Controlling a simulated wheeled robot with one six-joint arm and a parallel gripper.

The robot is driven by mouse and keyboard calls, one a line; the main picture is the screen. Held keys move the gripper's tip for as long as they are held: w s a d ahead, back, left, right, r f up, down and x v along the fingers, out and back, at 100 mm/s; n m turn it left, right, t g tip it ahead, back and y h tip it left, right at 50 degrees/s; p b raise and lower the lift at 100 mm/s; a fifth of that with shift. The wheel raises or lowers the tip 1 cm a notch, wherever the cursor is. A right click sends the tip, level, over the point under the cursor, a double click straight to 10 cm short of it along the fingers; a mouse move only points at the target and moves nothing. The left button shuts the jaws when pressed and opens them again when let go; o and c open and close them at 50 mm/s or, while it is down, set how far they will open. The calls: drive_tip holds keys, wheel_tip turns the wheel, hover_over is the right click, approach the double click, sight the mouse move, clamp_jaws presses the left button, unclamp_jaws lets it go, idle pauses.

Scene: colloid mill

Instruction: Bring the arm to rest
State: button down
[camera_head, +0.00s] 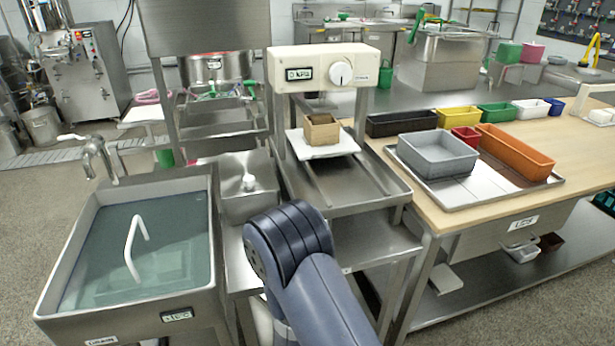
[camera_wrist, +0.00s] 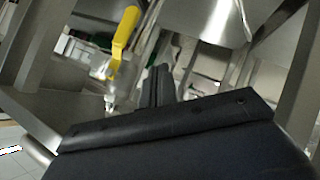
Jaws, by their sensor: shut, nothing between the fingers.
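My arm (camera_head: 290,255) rises from the bottom centre of the head view. It bends in front of the steel stand, and my gripper is out of sight there, hidden beyond or below the arm. In the wrist view, my gripper (camera_wrist: 158,85) shows as dark fingers standing close together, shut and with nothing between them. A yellow lever (camera_wrist: 124,32) on a metal fitting shows up and to the left of the fingers. Steel legs and panels surround them, seen at a tilt. I cannot tell how far the lever is from the fingers.
A water-filled sink (camera_head: 140,245) stands left. A steel stand holds a white plate (camera_head: 330,146) with a cardboard-coloured box (camera_head: 321,129) under a dial panel (camera_head: 320,70). Right, a wooden-topped bench (camera_head: 540,190) carries a grey bin (camera_head: 437,154) and several coloured bins. Bare floor shows at lower right.

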drive_tip(key=shift+w+d+r+m+g+y+b, duration=0.15)
drive_tip(key=shift+r+m+g+y+b, duration=0.3)
drive_tip(key=shift+r+y, duration=0.4)
drive_tip(key=shift+s+d+r+m+g+y+b, duration=0.1)
drive_tip(key=shift+d+r+m+g+y+b, duration=0.1)
drive_tip(key=shift+r+m+y+b, duration=0.5)
drive_tip(key=shift+w+d+r+m+g+y+b, duration=0.1)
drive_tip(key=shift+d+r+m+g+y+b, duration=0.2)
drive_tip(key=shift+r+y, duration=0.65)
drive_tip(key=shift+a+y, duration=0.2)
drive_tip(key=shift+y, duration=0.1)
